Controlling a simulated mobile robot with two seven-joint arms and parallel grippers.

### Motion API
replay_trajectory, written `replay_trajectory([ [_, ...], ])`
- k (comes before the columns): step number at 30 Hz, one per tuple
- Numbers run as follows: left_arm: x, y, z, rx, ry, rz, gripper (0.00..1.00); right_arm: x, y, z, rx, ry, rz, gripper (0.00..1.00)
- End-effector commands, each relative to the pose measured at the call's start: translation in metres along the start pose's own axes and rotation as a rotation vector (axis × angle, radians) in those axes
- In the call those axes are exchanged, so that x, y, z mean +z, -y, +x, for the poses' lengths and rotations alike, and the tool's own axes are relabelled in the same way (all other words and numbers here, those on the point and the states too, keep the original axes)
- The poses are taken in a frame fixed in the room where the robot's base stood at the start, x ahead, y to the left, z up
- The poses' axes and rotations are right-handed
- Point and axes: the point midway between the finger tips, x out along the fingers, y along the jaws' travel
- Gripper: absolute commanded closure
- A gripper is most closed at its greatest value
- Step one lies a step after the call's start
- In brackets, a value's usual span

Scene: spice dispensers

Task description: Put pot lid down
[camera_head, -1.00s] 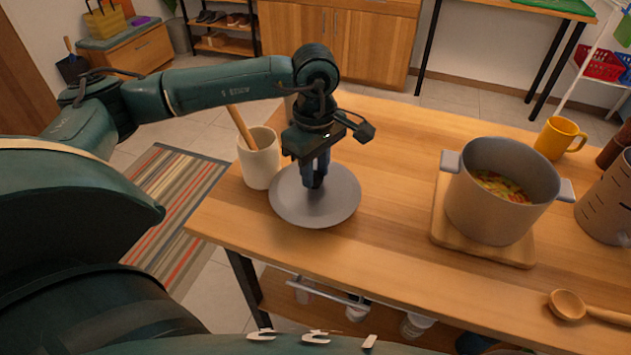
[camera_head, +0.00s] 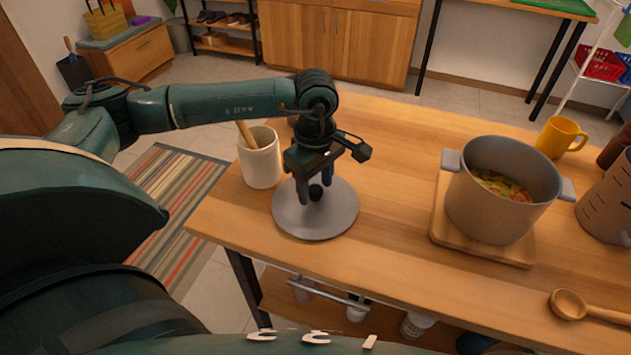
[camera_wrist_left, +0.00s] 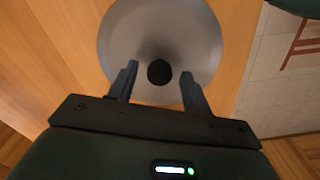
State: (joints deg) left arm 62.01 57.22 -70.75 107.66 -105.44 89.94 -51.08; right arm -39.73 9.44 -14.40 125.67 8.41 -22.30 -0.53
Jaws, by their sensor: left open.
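The grey round pot lid (camera_head: 335,217) lies on the wooden table near its left end, with its dark knob (camera_head: 315,192) upward. My left gripper (camera_head: 316,198) is above the lid, pointing down, with its fingers open on either side of the knob. In the left wrist view the lid (camera_wrist_left: 190,35) fills the upper middle. The knob (camera_wrist_left: 159,72) sits between the spread fingers of the left gripper (camera_wrist_left: 160,85), with a gap on each side. The grey pot (camera_head: 490,210) stands uncovered on a wooden board, with vegetables inside. My right gripper is not in view.
A white crock (camera_head: 261,162) with a wooden utensil stands just behind the lid's left side. A yellow mug (camera_head: 556,137), a grey canister (camera_head: 608,205) and a wooden spoon (camera_head: 567,305) are at the right. The table between lid and pot is clear.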

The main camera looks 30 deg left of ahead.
Motion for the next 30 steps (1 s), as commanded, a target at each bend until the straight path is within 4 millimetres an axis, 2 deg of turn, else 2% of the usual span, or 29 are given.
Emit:
replay_trajectory([
  [8, 0.000, 0.000, -0.006, 0.001, 0.000, 0.000, 0.51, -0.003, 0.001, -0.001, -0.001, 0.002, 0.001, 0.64],
  [11, 0.000, -0.001, -0.020, 0.005, -0.001, -0.001, 0.51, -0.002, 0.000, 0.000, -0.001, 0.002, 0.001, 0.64],
  [21, 0.000, -0.001, -0.092, 0.004, 0.000, 0.000, 0.51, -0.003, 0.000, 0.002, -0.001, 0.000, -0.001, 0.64],
  [25, 0.001, -0.001, -0.111, 0.003, 0.000, 0.001, 0.51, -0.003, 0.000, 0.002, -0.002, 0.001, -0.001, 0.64],
  [30, 0.000, 0.000, -0.122, 0.001, 0.000, 0.001, 0.51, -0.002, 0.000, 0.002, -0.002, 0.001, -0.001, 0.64],
])
